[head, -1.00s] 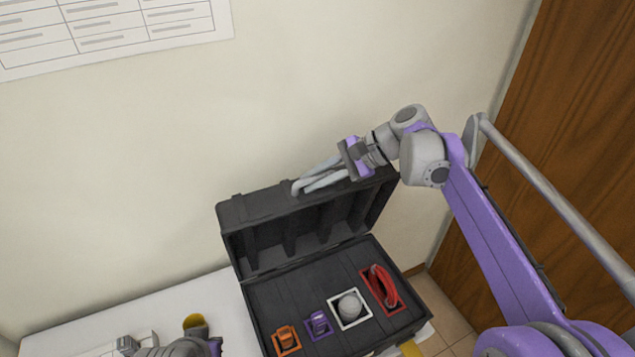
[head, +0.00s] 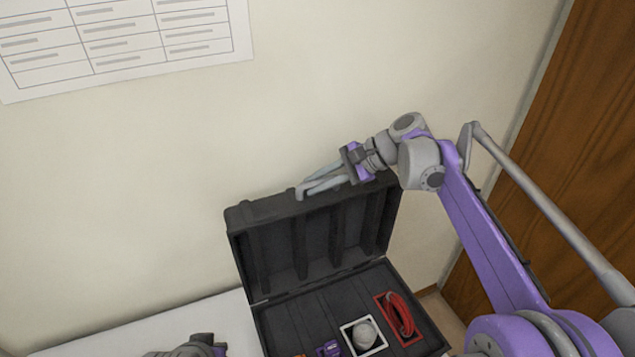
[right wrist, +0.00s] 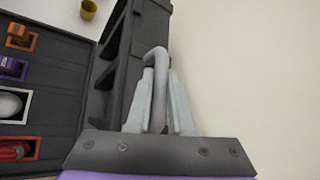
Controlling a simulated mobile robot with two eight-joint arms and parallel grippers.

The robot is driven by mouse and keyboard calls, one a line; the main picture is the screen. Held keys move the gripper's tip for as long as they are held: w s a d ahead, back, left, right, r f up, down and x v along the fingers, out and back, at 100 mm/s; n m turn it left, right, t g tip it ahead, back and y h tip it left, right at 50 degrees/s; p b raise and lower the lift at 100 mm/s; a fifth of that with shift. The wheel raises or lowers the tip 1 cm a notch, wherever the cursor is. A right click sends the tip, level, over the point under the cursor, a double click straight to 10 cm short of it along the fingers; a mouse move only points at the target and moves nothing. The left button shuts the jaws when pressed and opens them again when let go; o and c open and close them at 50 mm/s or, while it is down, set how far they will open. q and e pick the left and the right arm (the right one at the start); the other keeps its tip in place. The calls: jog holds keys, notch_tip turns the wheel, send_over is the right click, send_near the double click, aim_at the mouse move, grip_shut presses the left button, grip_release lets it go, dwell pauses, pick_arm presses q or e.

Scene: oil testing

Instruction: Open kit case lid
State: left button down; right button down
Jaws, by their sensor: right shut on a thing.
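The black kit case stands open on a white table, with its lid (head: 315,235) raised to roughly upright and its base (head: 300,325) below. My right gripper (head: 318,186) is at the lid's top edge. In the right wrist view, its two pale fingers are shut around a grey handle (right wrist: 157,62) whose bent end reaches the lid. The lid (right wrist: 142,45) shows there to the left of the fingers. My left gripper (head: 205,346) shows only as a dark piece at the bottom edge; its fingers cannot be made out.
The base holds a red coil (head: 399,315), a white round item (head: 364,333), a purple item (head: 329,348) and an orange item (right wrist: 18,36). A yellow cup (right wrist: 89,9) shows beyond the case. A wall is close behind the lid; a wooden door (head: 560,180) is at right.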

jog(key=c, duration=0.8)
grip_release()
jog(key=v, duration=1.1)
jog(key=shift+s, duration=0.1)
jog(key=shift+a, duration=0.1)
